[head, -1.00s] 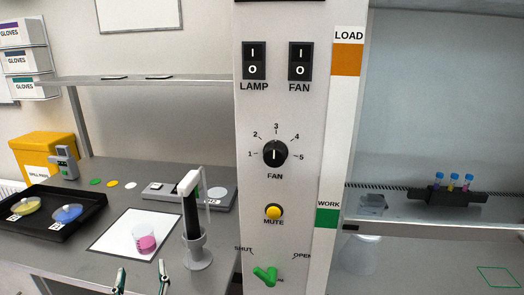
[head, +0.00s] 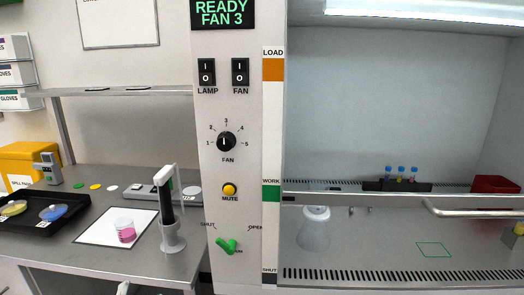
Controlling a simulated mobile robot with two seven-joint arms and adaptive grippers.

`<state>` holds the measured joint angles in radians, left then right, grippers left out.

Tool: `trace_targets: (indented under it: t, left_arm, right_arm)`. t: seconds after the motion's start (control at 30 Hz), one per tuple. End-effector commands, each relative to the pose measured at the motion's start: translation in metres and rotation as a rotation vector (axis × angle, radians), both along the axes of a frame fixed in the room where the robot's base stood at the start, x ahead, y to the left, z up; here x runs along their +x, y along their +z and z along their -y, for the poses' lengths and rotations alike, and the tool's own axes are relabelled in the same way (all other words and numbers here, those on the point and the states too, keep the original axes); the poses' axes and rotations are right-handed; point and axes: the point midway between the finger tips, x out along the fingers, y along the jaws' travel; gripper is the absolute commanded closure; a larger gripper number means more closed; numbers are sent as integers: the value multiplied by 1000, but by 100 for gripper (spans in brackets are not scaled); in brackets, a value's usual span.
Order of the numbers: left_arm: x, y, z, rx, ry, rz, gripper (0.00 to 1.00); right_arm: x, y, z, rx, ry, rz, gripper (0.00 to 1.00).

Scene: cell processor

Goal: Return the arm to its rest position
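Only a small tip of my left gripper (head: 123,289) shows at the bottom edge of the head view, below the front of the left bench. The rest of it is out of frame, so I cannot tell whether it is open or shut. It is apart from the things on the bench. My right gripper is not in view.
On the left bench, a pink-liquid beaker (head: 126,236) stands on a white mat (head: 92,231), beside a pipette-like tool in a stand (head: 172,240). A black tray (head: 38,226) holds dishes. The control panel (head: 232,130) adjoins the cabinet, which contains a tube rack (head: 398,185) and flask (head: 314,230).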

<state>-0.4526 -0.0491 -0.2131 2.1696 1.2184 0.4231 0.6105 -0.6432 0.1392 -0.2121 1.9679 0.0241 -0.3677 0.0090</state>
Motion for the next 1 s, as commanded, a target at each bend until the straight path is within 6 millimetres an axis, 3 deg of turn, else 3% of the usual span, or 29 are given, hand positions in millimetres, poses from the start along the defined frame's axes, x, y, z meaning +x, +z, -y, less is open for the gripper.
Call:
trace_targets:
  t: [0.17,0.3,0.4,0.5,0.6,0.77,1.0]
  left_arm:
    - [-15,-54,55,700,-148,-131,46]
    - [-41,-129,88,1300,-307,-230,46]
    - [-68,-189,94,1697,-434,-285,46]
    - [-94,-237,87,2016,-547,-319,46]
    - [-114,-270,76,2241,-636,-338,46]
    - [-130,-293,63,2414,-706,-348,46]
    - [-131,-295,62,2432,-713,-349,46]
  right_arm:
    - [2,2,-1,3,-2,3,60]
    - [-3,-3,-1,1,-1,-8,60]
    - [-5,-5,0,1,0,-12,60]
    - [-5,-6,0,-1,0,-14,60]
    - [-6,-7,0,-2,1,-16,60]
    - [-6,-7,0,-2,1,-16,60]
    - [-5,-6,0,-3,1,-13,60]
